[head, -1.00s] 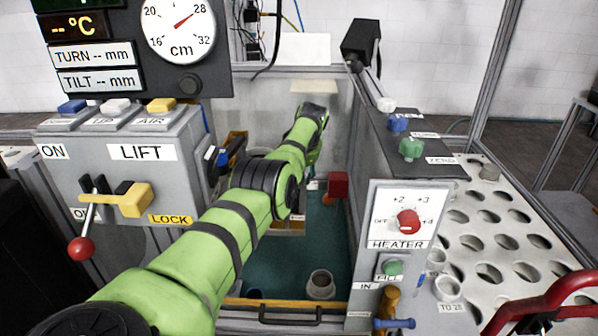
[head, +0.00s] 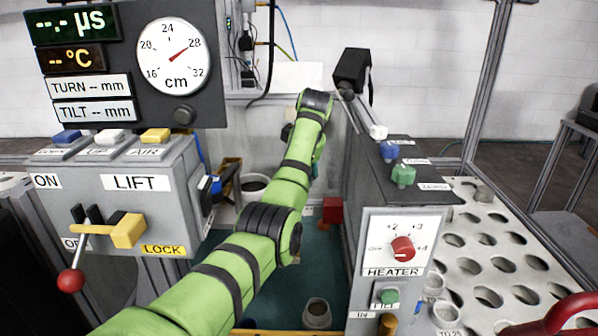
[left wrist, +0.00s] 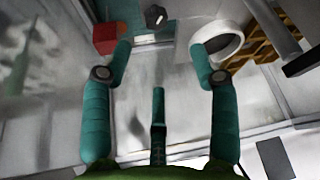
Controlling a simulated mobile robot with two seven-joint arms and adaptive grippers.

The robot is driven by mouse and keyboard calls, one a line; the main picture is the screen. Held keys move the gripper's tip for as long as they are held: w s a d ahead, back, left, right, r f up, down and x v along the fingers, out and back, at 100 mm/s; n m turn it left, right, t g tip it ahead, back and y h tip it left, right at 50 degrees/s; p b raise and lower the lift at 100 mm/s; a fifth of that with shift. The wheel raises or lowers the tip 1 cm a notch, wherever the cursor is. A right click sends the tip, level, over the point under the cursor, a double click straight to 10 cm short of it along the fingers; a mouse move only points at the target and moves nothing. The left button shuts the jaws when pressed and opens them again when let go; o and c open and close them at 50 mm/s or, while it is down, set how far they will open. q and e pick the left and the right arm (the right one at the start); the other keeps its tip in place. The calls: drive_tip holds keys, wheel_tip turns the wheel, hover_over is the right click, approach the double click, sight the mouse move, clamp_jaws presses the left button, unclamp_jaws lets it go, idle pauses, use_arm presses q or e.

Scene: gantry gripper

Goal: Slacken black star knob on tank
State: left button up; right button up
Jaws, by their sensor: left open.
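A small black knob (left wrist: 156,17) shows at the top of the left wrist view, between a red block (left wrist: 105,38) and a white round cup (left wrist: 217,42). It looks like the star knob, but its lobes are hard to make out. In the head view my left arm covers that spot over the green-floored tank (head: 275,297). My left gripper (left wrist: 163,50) is open and empty, its teal fingers spread, with the knob beyond the fingertips and apart from them. My right gripper is not in view.
The lift box (head: 135,205) with its red-balled lever stands left of the tank. The heater panel (head: 402,262) stands right of it. A perforated plate (head: 495,255) lies at far right.

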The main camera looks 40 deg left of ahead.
use_arm(q)
drive_tip(key=shift+d+r, duration=0.1)
drive_tip(key=shift+r, duration=0.15)
drive_tip(key=f+m+p, duration=0.1)
drive_tip(key=f+p, duration=0.1)
drive_tip(key=p, duration=0.1)
drive_tip(key=a+f+m+p, duration=0.1)
drive_tip(key=f+p, duration=0.1)
drive_tip(key=p, duration=0.1)
drive_tip(key=a+f+m+t+h+p, duration=0.1)
drive_tip(key=m+p, duration=0.1)
drive_tip(key=p, duration=0.1)
drive_tip(key=shift+w+a+f+p, duration=0.1)
drive_tip(key=shift+f+p, duration=0.2)
drive_tip(key=shift+f, duration=0.1)
drive_tip(key=b+x, duration=0.1)
drive_tip(key=x, duration=0.3)
drive_tip(key=shift+w+f, duration=0.1)
drive_tip(key=shift+f, duration=0.05)
drive_tip(key=shift+b+x, duration=0.5)
drive_tip(key=shift+x, duration=0.4)
